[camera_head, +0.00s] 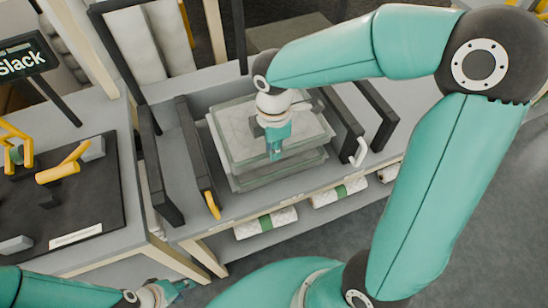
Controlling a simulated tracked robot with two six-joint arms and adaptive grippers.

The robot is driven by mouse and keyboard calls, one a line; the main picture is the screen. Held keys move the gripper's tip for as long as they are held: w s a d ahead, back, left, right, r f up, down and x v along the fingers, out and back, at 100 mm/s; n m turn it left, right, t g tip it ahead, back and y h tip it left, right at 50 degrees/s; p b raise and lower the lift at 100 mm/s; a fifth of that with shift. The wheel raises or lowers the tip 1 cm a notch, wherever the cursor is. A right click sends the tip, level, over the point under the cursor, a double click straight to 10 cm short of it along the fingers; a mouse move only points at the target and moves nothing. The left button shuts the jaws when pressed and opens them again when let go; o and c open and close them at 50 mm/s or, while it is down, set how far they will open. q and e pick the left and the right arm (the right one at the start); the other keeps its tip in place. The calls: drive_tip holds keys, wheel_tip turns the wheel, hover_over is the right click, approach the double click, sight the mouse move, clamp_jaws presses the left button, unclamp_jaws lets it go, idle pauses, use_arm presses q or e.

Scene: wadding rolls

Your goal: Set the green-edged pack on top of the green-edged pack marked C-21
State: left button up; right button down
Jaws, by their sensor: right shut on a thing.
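My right gripper (275,147) points down onto the top of a pale, grey-green-edged pack (238,128) and is shut on it. This pack lies flat, slightly turned, directly above another pale pack (282,172) in the bay between dark rails. Whether the two packs touch cannot be told from this angle. No C-21 marking is readable; the gripper and upper pack cover much of the stack. My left gripper (176,291) is low at the bottom left, away from the packs, its jaws too small and blurred to judge.
Dark upright rails (194,150) flank the bay on the left, with more on the right (345,125). Green-banded white rolls (265,223) lie on a shelf below. A dark mat (95,190) with yellow-handled tools and a "Slack" sign (22,62) are at the left.

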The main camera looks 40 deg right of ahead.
drive_tip(key=shift+f, duration=2.55)
drive_tip(key=shift+f+b, duration=0.45)
drive_tip(key=shift+b, duration=0.1)
drive_tip(key=c, duration=1.2)
unclamp_jaws()
drive_tip(key=shift+r, duration=0.1)
drive_tip(key=shift+r, duration=0.15)
drive_tip(key=shift+r+p, duration=0.25)
drive_tip(key=shift+p, duration=0.15)
wheel_tip(320, 180, up, 12)
drive_tip(key=shift+s+p, duration=0.1)
drive_tip(key=shift+p, duration=0.3)
